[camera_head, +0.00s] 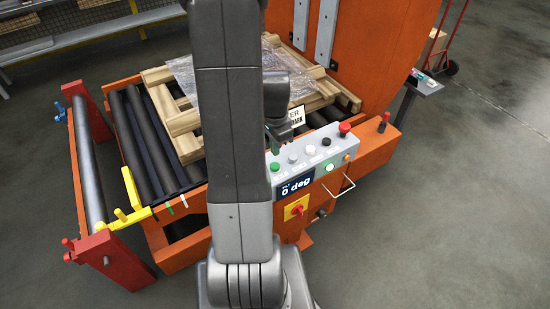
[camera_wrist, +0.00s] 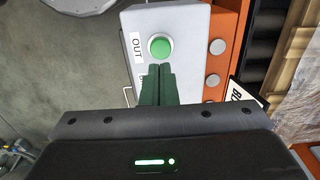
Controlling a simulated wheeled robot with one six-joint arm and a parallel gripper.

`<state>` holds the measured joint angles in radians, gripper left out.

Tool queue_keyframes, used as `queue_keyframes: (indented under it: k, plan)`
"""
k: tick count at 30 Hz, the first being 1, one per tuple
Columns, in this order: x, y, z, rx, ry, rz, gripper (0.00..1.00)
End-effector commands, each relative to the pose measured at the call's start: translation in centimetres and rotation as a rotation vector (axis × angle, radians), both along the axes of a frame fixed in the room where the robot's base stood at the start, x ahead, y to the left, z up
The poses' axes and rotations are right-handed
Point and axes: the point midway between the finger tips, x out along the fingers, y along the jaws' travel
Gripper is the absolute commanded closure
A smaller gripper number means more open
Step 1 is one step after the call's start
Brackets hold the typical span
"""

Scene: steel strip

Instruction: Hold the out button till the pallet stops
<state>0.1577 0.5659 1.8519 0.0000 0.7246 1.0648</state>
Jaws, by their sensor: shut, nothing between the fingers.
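The green out button (camera_wrist: 160,46) sits on the pale control panel beside an OUT label (camera_wrist: 136,47) in the wrist view. It also shows at the panel's left end in the head view (camera_head: 275,167). My gripper (camera_wrist: 157,68) is shut and empty, its dark green fingertips just below the button in the wrist view. In the head view my gripper (camera_head: 282,140) is over the panel's left part. I cannot tell whether the fingertips touch the panel. The wooden pallet (camera_head: 186,121), partly under clear film, lies on black rollers; my arm hides part of it.
A red rotary switch (camera_head: 296,208) and a wire handle (camera_head: 340,187) are below. The orange machine upright (camera_head: 385,50) stands behind. Floor at right is clear.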

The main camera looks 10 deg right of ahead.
Motion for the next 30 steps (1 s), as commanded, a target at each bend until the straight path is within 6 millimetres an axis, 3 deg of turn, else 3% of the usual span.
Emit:
queue_keyframes:
  k: [6,12,30]
  plan:
    - [-0.1,0.0,-3.3,0.001,0.004,0.0,1.0]
    - [0.0,0.0,-5.0,0.0,0.002,0.0,1.0]
    - [0.0,0.0,-6.0,0.0,-0.001,0.0,1.0]
